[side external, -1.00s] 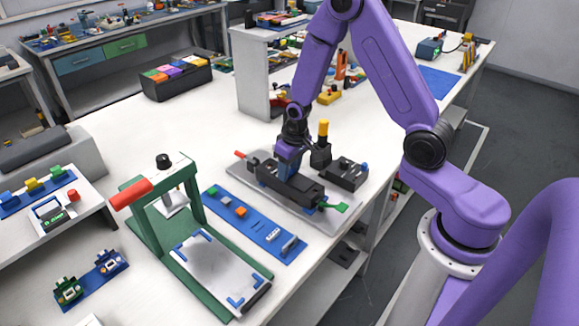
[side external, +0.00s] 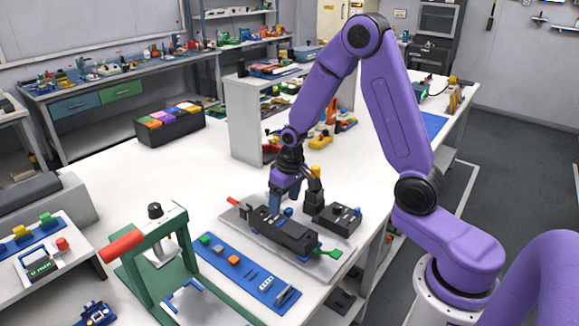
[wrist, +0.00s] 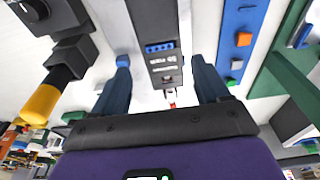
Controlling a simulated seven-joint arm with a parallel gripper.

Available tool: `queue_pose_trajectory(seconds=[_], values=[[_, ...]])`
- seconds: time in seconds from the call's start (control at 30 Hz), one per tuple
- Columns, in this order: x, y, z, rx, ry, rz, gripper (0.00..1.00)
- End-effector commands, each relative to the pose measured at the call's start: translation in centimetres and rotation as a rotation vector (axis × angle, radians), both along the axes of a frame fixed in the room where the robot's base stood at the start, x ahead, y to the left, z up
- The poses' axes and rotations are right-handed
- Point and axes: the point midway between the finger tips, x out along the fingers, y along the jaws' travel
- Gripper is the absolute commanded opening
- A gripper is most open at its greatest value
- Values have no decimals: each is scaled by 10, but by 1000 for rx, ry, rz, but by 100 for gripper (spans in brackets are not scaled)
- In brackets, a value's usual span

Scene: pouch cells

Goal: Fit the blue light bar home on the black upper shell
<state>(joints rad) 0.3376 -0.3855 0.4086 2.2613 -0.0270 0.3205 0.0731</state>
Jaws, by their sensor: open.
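The black upper shell (side external: 297,238) lies long and narrow on a grey plate (side external: 240,222), with a red handle (side external: 233,202) at one end and a green one (side external: 330,253) at the other. In the wrist view the shell (wrist: 154,18) runs between my fingers. A small blue bar (wrist: 160,47), seemingly the light bar, lies across its top; whether it is fully seated I cannot tell. My gripper (side external: 281,206) is over the shell's far-left part. In the wrist view my gripper (wrist: 159,62) is open, one finger on each side, with nothing between the tips gripped.
A black post with a yellow cap (side external: 315,171) stands close beside my gripper. A black block (side external: 340,218) sits right of the shell. A blue strip with small parts (side external: 225,252) and a green press with a red handle (side external: 122,244) stand to the left.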

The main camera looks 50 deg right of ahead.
Motion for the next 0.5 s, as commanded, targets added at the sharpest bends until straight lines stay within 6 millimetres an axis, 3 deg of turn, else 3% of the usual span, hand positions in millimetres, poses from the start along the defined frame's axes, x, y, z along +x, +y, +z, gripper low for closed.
queue_pose_trajectory(seconds=[0.5], values=[[-12,0,84,0,-5,0,75]])
